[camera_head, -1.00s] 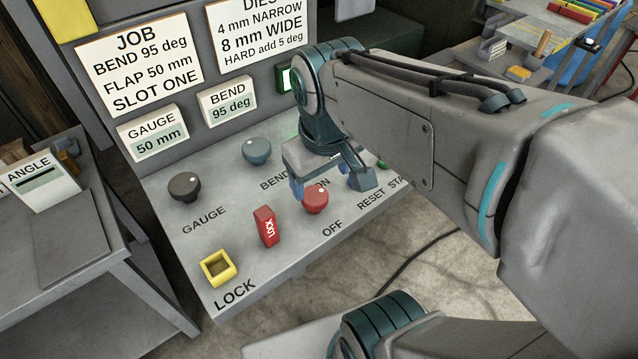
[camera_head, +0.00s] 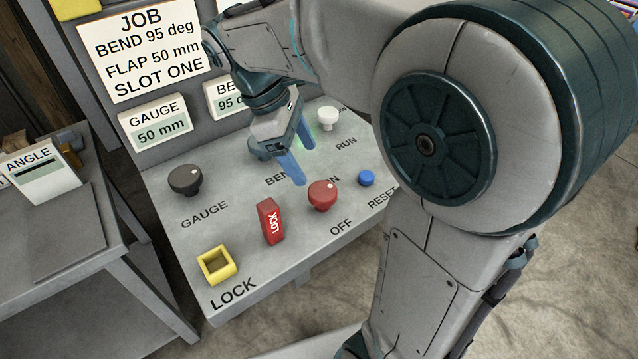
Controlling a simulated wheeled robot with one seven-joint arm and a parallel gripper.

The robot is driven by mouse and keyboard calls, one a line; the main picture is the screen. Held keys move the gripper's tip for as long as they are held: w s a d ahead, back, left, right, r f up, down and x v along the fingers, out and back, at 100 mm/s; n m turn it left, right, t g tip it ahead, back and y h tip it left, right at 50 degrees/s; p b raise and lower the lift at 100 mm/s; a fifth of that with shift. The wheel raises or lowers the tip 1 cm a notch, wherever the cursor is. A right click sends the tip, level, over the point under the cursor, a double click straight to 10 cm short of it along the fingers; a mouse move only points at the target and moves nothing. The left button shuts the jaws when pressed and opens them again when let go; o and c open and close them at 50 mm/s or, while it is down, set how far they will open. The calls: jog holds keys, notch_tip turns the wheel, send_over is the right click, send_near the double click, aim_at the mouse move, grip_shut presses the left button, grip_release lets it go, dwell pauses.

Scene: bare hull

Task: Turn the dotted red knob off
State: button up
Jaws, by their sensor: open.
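My gripper (camera_head: 303,164) is open and empty. Its blue fingers point down over the panel, behind and slightly left of the red knob and apart from it. My gripper hides the BEND knob and part of the BEND and ON labels.
A red LOCK block (camera_head: 270,222) stands close left of the red knob. A yellow square socket (camera_head: 216,265), a black GAUGE knob (camera_head: 185,180), a blue RESET button (camera_head: 366,178) and a white knob (camera_head: 327,117) are also on the panel. My arm covers the right side.

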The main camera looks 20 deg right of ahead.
aim_at(322, 190)
jog(key=x, duration=0.8)
jog(key=shift+d+f, duration=0.15)
jog(key=shift+f, duration=0.05)
jog(key=c, duration=1)
